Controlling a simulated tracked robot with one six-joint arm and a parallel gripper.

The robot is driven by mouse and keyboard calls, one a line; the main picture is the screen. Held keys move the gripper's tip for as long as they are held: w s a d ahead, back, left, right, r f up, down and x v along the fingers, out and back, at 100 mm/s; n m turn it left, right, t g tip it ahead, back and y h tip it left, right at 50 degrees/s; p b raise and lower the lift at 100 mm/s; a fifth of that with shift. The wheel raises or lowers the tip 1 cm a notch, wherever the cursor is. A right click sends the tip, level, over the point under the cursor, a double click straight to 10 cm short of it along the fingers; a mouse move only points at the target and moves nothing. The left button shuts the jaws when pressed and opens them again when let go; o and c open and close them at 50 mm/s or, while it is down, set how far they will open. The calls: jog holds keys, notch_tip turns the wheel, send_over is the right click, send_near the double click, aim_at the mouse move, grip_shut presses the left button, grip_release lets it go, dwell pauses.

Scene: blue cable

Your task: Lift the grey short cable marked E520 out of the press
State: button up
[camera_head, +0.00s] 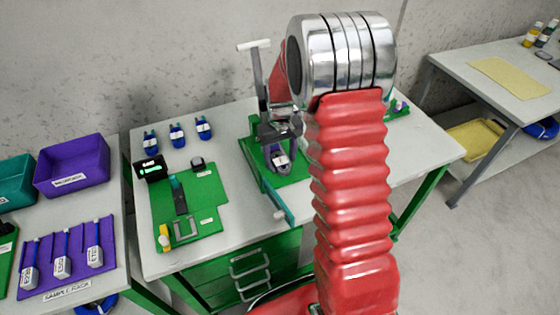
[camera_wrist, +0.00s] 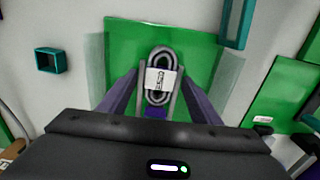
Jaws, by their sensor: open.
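A grey short cable (camera_wrist: 157,98), coiled in an oblong loop with a white label (camera_wrist: 161,81), sits on the green base of the press (camera_wrist: 120,42) in the wrist view. The print on the label is too small to read. My gripper (camera_wrist: 158,88) has its two purple fingers apart, one on each side of the coil. I cannot tell whether they touch it.
A green fixture board (camera_head: 205,205) lies left of the press. Several blue cables (camera_head: 177,135) stand at the table's back left. A purple bin (camera_head: 75,165) and a purple rack (camera_head: 75,255) with cables are on the left table. A teal-handled bar (camera_head: 280,205) projects at the press's front.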

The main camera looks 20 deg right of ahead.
aim_at(280, 160)
jog(key=shift+c, duration=0.2)
jog(key=c, duration=1.1)
jog(key=shift+r, duration=0.15)
notch_tip(280, 160, up, 10)
dwell(0.7)
